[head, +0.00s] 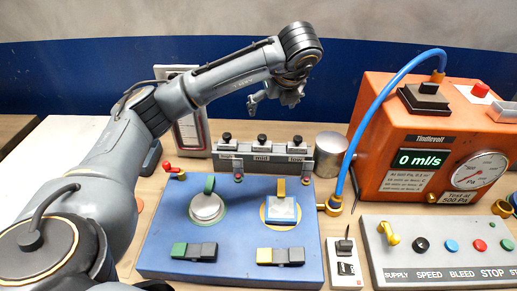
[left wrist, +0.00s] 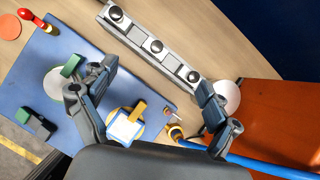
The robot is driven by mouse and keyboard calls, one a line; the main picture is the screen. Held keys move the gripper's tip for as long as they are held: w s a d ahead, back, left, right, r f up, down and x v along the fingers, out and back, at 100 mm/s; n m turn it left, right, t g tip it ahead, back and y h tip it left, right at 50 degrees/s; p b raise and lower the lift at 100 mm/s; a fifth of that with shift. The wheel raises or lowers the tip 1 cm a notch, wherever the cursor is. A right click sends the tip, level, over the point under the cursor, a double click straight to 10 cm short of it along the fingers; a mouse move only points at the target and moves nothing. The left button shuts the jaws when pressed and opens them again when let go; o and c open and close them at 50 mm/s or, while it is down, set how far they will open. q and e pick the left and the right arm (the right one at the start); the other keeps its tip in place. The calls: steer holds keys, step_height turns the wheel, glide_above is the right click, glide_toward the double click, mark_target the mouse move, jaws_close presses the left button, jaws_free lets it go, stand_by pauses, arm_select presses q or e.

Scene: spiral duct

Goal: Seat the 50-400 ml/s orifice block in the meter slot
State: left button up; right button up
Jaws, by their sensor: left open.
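A grey rack (head: 262,164) stands behind the blue board and holds three blocks with black knobs: a left one (head: 226,139), a middle one (head: 262,141) and a right one (head: 297,143). Their labels are too small to read, so I cannot tell which is 50-400 ml/s. The rack (left wrist: 135,44) also shows in the left wrist view. The orange meter (head: 400,150) stands at the right, with a black knobbed piece (head: 425,97) on top; I cannot make out an empty slot. My left gripper (head: 274,101) is open and empty, above and behind the rack. My right gripper is out of view.
A blue hose (head: 363,125) arches from the board's right side to the meter top. A metal cylinder (head: 330,154) stands between rack and meter. A control panel (head: 440,235) lies in front of the meter.

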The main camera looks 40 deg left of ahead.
arm_select(q)
steer(key=b, duration=0.3)
glide_toward(264, 138)
arm_select(e)
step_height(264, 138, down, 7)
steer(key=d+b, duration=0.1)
steer(key=b, duration=0.2)
arm_select(q)
steer(key=p+x, duration=0.1)
steer(key=x, duration=0.6)
steer(key=shift+a+r+p, duration=0.1)
steer(key=shift+p, duration=0.3)
steer(key=shift+w+a+f+p, duration=0.1)
steer(key=shift+a+f+p, duration=0.05)
steer(key=shift+f+p, duration=0.2)
steer(key=p+x, duration=0.2)
steer(key=x, duration=0.2)
steer(key=shift+a+f, duration=0.1)
steer(key=shift+f, duration=0.3)
steer(key=c, duration=1.4)
steer(key=shift+c, duration=0.2)
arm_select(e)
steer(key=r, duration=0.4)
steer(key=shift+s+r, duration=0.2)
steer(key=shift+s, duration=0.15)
